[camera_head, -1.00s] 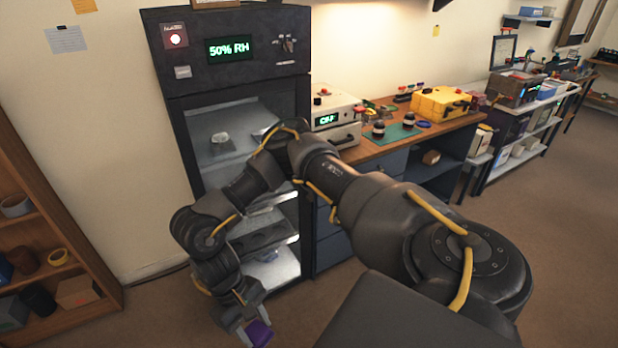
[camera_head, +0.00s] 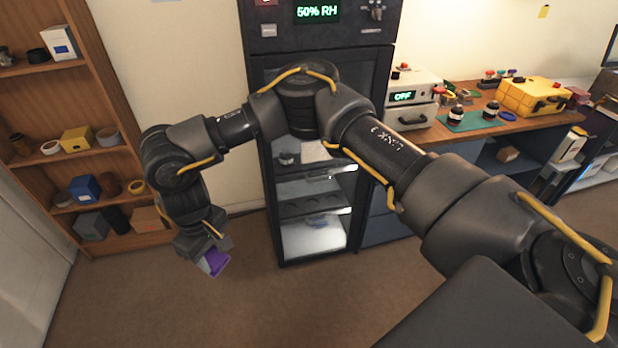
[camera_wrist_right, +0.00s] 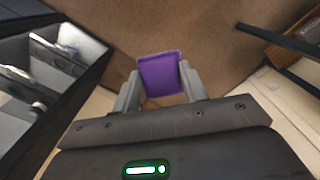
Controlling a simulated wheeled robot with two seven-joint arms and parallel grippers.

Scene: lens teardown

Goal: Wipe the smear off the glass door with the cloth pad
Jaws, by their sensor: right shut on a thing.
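My right gripper (camera_head: 212,258) is shut on the purple cloth pad (camera_head: 217,263) and holds it over the floor, left of the cabinet. In the right wrist view the pad (camera_wrist_right: 160,76) sits between the two fingers of the gripper (camera_wrist_right: 160,85). The glass door (camera_head: 264,165) is on the front of the tall black cabinet. My right arm covers much of its upper part. Lit shelves show through the lower glass. I cannot make out the smear. The pad is apart from the door. My left gripper is not in view.
A wooden shelf (camera_head: 100,70) with small boxes and pots stands at the left. A wooden bench (camera_head: 460,130) with a yellow case (camera_head: 530,97) and a white instrument (camera_head: 412,97) stands right of the cabinet. The brown floor (camera_head: 170,310) in front is clear.

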